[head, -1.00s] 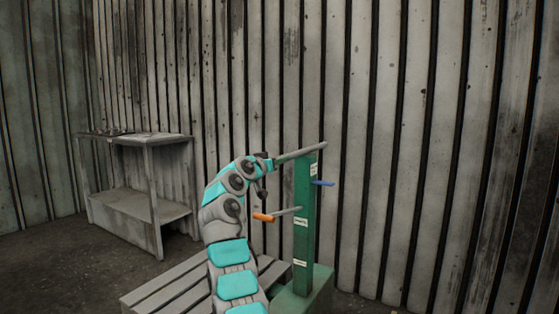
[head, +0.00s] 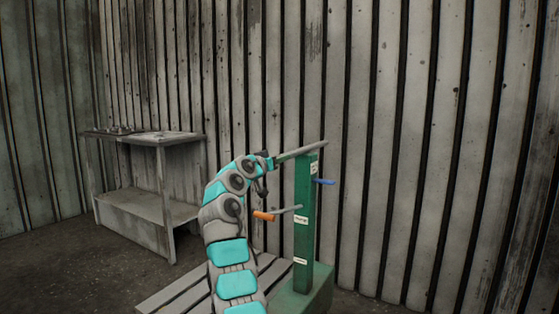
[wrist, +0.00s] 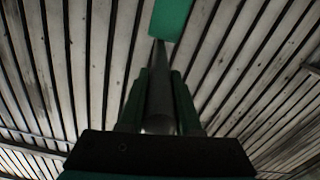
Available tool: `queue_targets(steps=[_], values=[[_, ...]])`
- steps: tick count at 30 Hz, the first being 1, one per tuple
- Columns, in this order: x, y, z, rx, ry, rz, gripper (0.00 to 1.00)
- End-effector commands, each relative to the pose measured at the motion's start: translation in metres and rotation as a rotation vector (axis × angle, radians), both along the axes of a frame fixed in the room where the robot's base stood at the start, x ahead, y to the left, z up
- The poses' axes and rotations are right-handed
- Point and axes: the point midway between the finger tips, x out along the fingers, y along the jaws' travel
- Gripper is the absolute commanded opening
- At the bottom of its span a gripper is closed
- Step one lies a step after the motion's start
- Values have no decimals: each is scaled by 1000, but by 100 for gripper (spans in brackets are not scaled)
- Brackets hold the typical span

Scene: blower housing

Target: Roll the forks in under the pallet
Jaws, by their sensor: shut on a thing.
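A green truck with an upright mast (head: 304,225) and a green base (head: 312,292) stands right of centre in the head view. A grey handle bar (head: 305,148) lies across the mast's top. My gripper (head: 271,163) is shut on this bar's left end. In the wrist view the bar (wrist: 160,85) runs between the two fingers (wrist: 160,105). A lever with an orange grip (head: 264,216) and a blue lever (head: 324,182) stick out from the mast. The grey slatted pallet (head: 185,292) lies low, left of the base and partly behind my arm. The forks are hidden.
A grey two-level bench (head: 160,208) with small items on top stands at the left, beyond the pallet. A corrugated metal wall (head: 420,130) runs close behind the truck. Bare floor (head: 60,270) is open at the left.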

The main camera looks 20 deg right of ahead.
Motion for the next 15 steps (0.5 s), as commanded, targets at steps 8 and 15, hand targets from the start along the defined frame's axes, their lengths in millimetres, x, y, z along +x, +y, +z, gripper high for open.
queue_targets(steps=[8,15], values=[[0,1,-1,2,1,1,53],[0,0,-1,1,1,0,62]])
